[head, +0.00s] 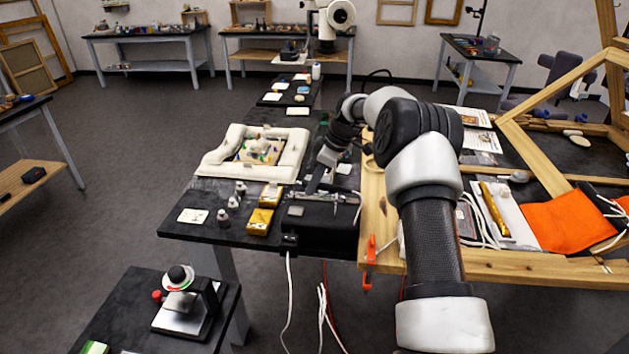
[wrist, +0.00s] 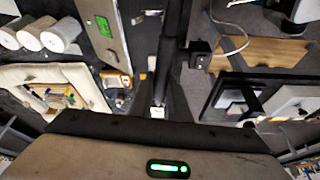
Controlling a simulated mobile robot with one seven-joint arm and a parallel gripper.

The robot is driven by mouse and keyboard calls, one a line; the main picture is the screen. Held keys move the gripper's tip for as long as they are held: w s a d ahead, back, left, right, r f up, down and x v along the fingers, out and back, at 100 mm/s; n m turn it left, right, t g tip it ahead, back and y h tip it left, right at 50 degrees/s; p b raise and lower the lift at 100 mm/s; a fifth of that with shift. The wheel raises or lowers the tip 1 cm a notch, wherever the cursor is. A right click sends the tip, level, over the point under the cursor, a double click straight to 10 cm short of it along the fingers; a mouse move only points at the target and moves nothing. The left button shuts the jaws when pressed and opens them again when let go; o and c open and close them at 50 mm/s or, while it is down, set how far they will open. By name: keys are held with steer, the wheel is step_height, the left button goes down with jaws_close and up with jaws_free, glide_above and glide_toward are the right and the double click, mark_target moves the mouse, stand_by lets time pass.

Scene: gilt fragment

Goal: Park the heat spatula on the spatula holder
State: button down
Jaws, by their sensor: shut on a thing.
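My gripper (head: 316,182) is low over the dark bench, beside and just behind a black box-shaped unit (head: 320,222). In the wrist view, the dark fingers (wrist: 162,98) are close together around something slim and dark, taken to be the heat spatula; a small pale piece shows at their tips. The spatula's outline is mostly lost against the fingers. A small black block with a white cord (wrist: 200,55) is right of the fingers in the wrist view; I cannot tell whether it is the spatula holder. I cannot pick out the holder clearly in either view.
A white padded frame with a colourful fragment (head: 252,172) lies left of the gripper. Yellow boxes (head: 260,222) and small grey-capped bottles (head: 223,218) stand at the front left. A wooden frame (head: 480,262) and orange cloth (head: 566,222) lie to the right. White cords hang off the front edge.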

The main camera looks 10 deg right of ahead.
steer(key=shift+w+d+f+n+g, duration=0.25)
steer(key=shift+w+n+g, duration=0.05)
steer(key=shift+w+n, duration=0.4)
steer(key=shift+d, duration=0.1)
steer(key=shift+s+f, duration=0.1)
steer(key=shift+f+b, duration=2.3)
steer(key=shift+f, duration=0.9)
steer(key=shift+f, duration=0.1)
steer(key=c, duration=2)
jaws_free()
steer(key=shift+o, duration=0.3)
steer(key=shift+b, duration=0.3)
steer(key=o, duration=0.5)
